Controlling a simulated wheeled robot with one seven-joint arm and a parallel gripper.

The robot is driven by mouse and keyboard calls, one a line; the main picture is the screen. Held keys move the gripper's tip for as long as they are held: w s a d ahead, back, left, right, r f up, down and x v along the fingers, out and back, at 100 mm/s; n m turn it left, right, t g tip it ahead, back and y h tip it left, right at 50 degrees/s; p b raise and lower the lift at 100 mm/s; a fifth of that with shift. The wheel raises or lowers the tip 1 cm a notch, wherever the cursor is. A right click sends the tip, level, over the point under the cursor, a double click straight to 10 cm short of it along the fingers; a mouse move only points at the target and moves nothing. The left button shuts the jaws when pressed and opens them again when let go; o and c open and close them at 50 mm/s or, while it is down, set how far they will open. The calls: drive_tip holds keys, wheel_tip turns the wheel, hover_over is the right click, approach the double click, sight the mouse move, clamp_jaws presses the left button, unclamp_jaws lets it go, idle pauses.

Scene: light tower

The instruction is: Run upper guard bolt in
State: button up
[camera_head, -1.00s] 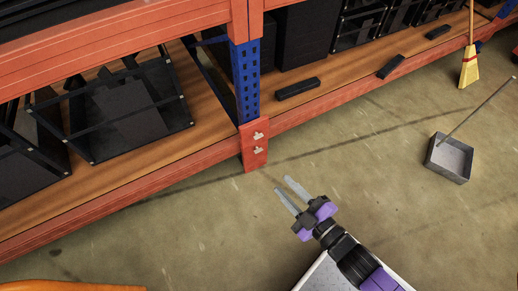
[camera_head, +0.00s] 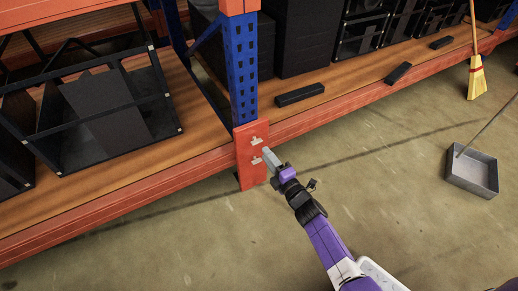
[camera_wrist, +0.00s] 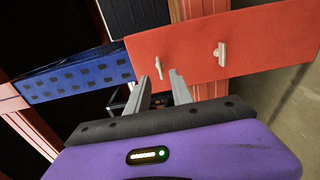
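The red guard plate (camera_head: 247,176) covers the foot of the blue rack post, and it fills the upper right of the wrist view (camera_wrist: 270,45). It carries two pale winged bolts. The upper guard bolt (camera_head: 254,141) is the left one in the wrist view (camera_wrist: 159,67). The lower bolt (camera_head: 256,161) is the right one there (camera_wrist: 220,53). My gripper (camera_head: 267,153) is close in front of the plate. In the wrist view its two grey fingers (camera_wrist: 160,75) are apart, with the upper bolt between or just beyond their tips. I cannot tell whether they touch it.
The blue post (camera_head: 242,70) rises above the plate between red shelf beams. Black crates and dark blocks (camera_head: 299,94) lie on the wooden shelf. A grey dustpan (camera_head: 472,172) and a broom (camera_head: 476,78) stand at the right. The floor in front is clear.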

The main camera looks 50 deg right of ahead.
sight(256, 141)
drive_tip(key=b+x, duration=0.1)
drive_tip(key=x, duration=0.5)
drive_tip(key=shift+w+b, duration=0.2)
drive_tip(key=shift+b, duration=0.15)
clamp_jaws()
